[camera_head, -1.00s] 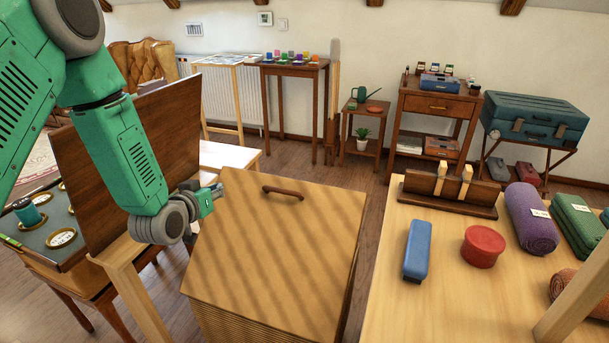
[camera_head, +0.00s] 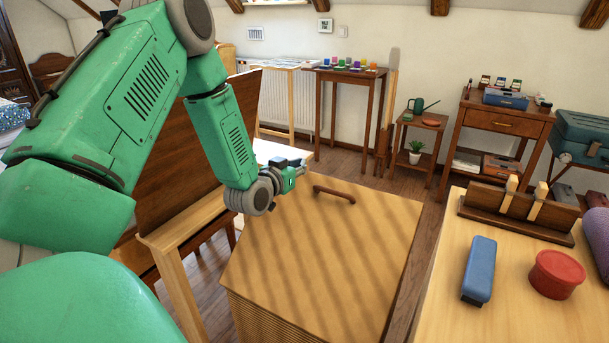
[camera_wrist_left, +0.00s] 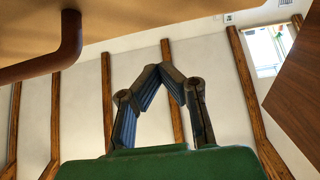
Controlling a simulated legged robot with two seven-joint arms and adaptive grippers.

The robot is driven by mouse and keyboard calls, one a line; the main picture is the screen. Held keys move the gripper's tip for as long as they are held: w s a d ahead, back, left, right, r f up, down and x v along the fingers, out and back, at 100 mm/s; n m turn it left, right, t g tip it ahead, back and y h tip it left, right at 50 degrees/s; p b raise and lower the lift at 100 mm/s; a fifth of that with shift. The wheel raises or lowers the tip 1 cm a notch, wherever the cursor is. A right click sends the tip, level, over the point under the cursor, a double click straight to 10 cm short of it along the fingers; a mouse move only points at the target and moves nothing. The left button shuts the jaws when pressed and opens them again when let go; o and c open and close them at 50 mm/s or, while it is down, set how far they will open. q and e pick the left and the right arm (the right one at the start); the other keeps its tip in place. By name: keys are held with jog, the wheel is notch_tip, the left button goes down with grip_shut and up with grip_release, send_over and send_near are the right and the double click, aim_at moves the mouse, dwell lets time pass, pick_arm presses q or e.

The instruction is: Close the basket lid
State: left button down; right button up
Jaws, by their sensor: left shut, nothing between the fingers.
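The basket (camera_head: 262,325) stands in the middle of the head view, its ridged side showing below the lid. Its tan striped lid (camera_head: 330,255) lies across the top, and I see no clear gap along the near edge. A brown bar handle (camera_head: 334,193) is near the lid's far edge; it also shows large at the upper left of the left wrist view (camera_wrist_left: 60,60). My left gripper (camera_head: 300,166) is at the lid's far left corner, left of the handle and apart from it. Its fingertips (camera_wrist_left: 165,73) meet with nothing between them. My right gripper is not in view.
A dark upright board (camera_head: 180,160) and pale wooden frame (camera_head: 190,215) stand close on the left, beside my arm. A light table (camera_head: 500,310) on the right holds a blue case (camera_head: 479,270), red tub (camera_head: 556,274) and dark rack (camera_head: 515,215). Floor shows between basket and table.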

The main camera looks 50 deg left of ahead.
aim_at(304, 178)
pick_arm(q)
jog(key=f, duration=0.1)
jog(key=w+f, duration=0.1)
jog(key=shift+w+a+f+b, duration=0.15)
jog(key=shift+a+f+b, duration=0.2)
jog(key=shift+a, duration=0.05)
jog(key=shift+w+f, duration=0.25)
jog(key=shift+w, duration=0.05)
jog(key=shift+d, duration=0.1)
jog(key=shift+d+r, duration=0.1)
jog(key=shift+w, duration=0.1)
